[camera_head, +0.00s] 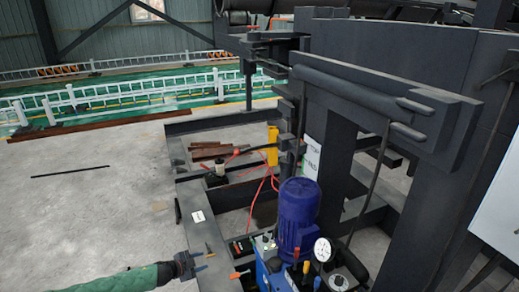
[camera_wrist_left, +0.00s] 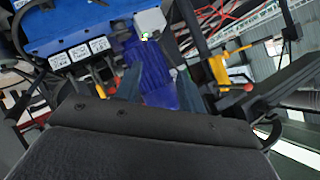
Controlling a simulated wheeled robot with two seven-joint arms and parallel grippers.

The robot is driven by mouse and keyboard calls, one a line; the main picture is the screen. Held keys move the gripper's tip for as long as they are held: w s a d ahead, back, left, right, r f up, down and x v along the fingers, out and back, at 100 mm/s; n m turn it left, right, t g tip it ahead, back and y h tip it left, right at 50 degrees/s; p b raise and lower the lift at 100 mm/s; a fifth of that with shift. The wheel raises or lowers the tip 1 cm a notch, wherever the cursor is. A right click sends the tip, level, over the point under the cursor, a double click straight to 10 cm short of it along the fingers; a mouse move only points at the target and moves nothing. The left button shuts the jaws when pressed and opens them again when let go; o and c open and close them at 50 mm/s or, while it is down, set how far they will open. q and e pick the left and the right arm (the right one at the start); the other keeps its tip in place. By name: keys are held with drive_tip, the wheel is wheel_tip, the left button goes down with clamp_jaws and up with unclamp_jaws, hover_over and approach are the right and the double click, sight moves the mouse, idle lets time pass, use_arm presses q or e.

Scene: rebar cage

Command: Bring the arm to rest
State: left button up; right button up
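My left arm enters at the lower left in the head view, and its dark gripper (camera_head: 205,260) points right, beside the dark steel frame. In the left wrist view the two fingers of the left gripper (camera_wrist_left: 157,92) stand apart, with nothing seen between them but the blue motor (camera_wrist_left: 150,68) beyond. The same blue motor (camera_head: 297,215) stands upright to the right of the gripper in the head view, clearly apart from it. My right gripper is in neither view.
A blue hydraulic unit with a pressure gauge (camera_head: 322,250) and coloured levers stands near the gripper. A large dark steel machine frame (camera_head: 400,65) fills the right. Red hoses (camera_head: 262,185) run across the base. Open concrete floor (camera_head: 90,210) lies at the left, before white railings (camera_head: 100,92).

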use_arm(q)
drive_tip(key=w+a+r+n+t+y, duration=0.25)
drive_tip(key=w+r+t+y, duration=0.2)
drive_tip(key=w+r, duration=0.45)
drive_tip(key=s+d+f+n+g+y+b, duration=0.1)
drive_tip(key=s+f+n+g+y+b, duration=0.25)
drive_tip(key=s+f, duration=1.15)
drive_tip(key=s+d+f+n+g+b, duration=0.15)
drive_tip(key=s+f+n+g, duration=0.35)
drive_tip(key=s+f, duration=0.9)
drive_tip(key=s+d+f+n+g+b, duration=0.1)
drive_tip(key=s+f, duration=0.6)
drive_tip(key=s, duration=0.4)
drive_tip(key=s+d+f+n+g+b, duration=0.1)
drive_tip(key=s+d+f, duration=0.1)
drive_tip(key=s+f, duration=0.6)
drive_tip(key=s+d+f+n+g, duration=0.1)
drive_tip(key=s+d+f, duration=0.1)
drive_tip(key=s+f, duration=0.6)
drive_tip(key=s, duration=0.7)
drive_tip(key=shift+s+f+g+b, duration=0.2)
drive_tip(key=shift+s+g+b, duration=0.1)
drive_tip(key=shift+b, duration=0.1)
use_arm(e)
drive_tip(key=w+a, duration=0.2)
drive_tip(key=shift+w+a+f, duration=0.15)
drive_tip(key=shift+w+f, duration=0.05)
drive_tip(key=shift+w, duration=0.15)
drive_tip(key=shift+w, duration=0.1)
